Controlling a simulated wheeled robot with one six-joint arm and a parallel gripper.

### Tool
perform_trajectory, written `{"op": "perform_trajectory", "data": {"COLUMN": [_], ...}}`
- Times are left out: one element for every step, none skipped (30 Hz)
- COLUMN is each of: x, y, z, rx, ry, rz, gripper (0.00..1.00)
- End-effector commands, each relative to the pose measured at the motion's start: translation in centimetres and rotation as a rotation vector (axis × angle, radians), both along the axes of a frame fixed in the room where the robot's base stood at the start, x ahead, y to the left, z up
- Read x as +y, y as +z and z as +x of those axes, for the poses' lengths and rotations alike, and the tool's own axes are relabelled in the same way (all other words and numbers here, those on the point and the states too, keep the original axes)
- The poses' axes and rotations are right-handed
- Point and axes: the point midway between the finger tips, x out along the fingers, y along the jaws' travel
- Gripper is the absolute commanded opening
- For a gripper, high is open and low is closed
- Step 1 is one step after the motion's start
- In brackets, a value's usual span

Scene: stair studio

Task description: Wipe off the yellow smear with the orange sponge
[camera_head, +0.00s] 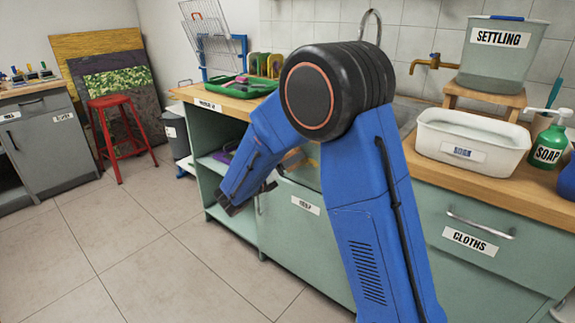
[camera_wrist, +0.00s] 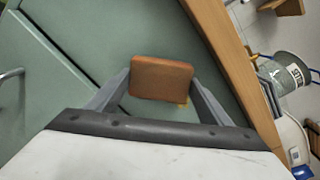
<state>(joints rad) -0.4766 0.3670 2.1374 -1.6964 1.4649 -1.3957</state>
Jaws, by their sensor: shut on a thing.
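My gripper (camera_wrist: 161,80) is shut on the orange sponge (camera_wrist: 161,77) in the wrist view, with one finger at each side of it. The sponge is a flat brown-orange block. A small bit of yellow (camera_wrist: 184,101) shows at the sponge's lower right edge, against a green surface; it looks like the smear, mostly hidden by the sponge. I cannot tell whether the sponge touches that surface. In the head view my gripper (camera_head: 254,197) hangs low in front of the green cabinet (camera_head: 300,232). The sponge and the smear cannot be made out there.
The wooden counter (camera_head: 470,172) carries a white basin (camera_head: 470,142), a green soap bottle (camera_head: 550,145) and a settling tank (camera_head: 500,60) on a stand. A green tray (camera_head: 240,88) lies on its left part. A red stool (camera_head: 120,135) stands left; the tiled floor between is clear.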

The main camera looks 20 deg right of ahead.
Motion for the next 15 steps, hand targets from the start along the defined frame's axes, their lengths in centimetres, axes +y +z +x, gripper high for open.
{"op": "perform_trajectory", "data": {"x": [-0.09, -0.14, -0.18, -0.23, -0.27, -0.33, -0.37, -0.40, -0.46, -0.50, -0.54, -0.59, -0.63, -0.66, -0.71], "y": [0.00, 0.00, 0.00, 0.00, 0.00, 0.00, -0.01, -0.01, 0.00, 0.00, -0.01, -0.01, -0.01, -0.01, -0.01], "z": [0.05, 0.08, 0.12, 0.14, 0.17, 0.21, 0.24, 0.26, 0.30, 0.33, 0.35, 0.38, 0.41, 0.44, 0.47], "rx": [0.000, 0.000, 0.000, 0.000, 0.000, 0.000, 0.000, 0.000, 0.000, 0.000, 0.000, 0.000, 0.000, 0.000, 0.000], "ry": [0.000, 0.000, 0.000, -0.001, -0.001, -0.001, -0.001, -0.001, -0.001, -0.001, -0.001, -0.001, -0.001, -0.001, -0.001], "rz": [0.000, 0.000, 0.000, 0.000, 0.000, 0.000, 0.000, 0.000, 0.000, 0.000, 0.000, 0.000, 0.000, 0.000, 0.001], "gripper": [0.52, 0.52, 0.52, 0.52, 0.52, 0.52, 0.52, 0.52, 0.52, 0.52, 0.52, 0.52, 0.52, 0.52, 0.52]}}
